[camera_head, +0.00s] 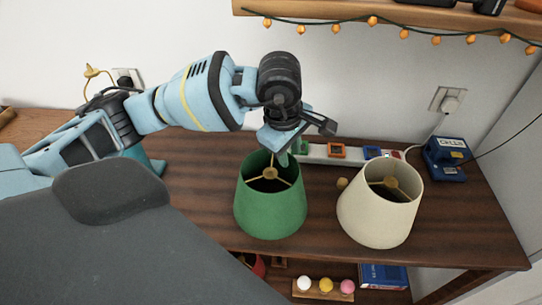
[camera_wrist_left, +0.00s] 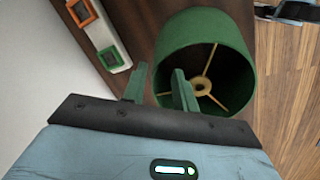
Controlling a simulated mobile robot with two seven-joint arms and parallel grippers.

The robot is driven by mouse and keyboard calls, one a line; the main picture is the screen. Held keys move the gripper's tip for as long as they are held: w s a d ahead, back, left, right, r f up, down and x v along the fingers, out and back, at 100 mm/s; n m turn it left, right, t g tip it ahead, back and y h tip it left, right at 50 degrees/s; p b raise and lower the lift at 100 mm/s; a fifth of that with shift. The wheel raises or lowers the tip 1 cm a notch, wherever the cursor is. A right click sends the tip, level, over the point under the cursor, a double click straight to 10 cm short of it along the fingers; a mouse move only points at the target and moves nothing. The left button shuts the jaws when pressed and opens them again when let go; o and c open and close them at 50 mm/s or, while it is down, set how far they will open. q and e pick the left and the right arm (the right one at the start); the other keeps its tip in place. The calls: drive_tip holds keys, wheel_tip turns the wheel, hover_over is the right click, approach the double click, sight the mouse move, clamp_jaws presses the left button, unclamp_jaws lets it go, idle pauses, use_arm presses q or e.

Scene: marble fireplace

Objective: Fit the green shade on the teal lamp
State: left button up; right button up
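The green shade (camera_head: 270,211) stands upright on the wooden table, its open top and brass spider ring showing. In the left wrist view the green shade (camera_wrist_left: 207,30) fills the upper middle. My left gripper (camera_head: 285,154) is at the far side of its top rim. In the wrist view the left gripper's fingers (camera_wrist_left: 160,84) are apart, one outside the shade and one over its opening, with the rim between them. Whether they touch the wall cannot be told. A teal piece (camera_head: 156,166), perhaps the teal lamp, shows below my left arm, which hides most of it. My right gripper is not in view.
A cream shade (camera_head: 377,218) stands close to the right of the green one. A power strip (camera_head: 314,152) with coloured sockets lies behind both. A blue box (camera_head: 446,152) sits at the back right. A shelf (camera_head: 400,12) with orange lights hangs above.

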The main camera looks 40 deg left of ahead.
sight(293, 161)
use_arm(q)
drive_tip(key=shift+w+x, duration=0.2)
drive_tip(key=shift+x, duration=2.6)
drive_tip(key=shift+r, duration=0.1)
clamp_jaws()
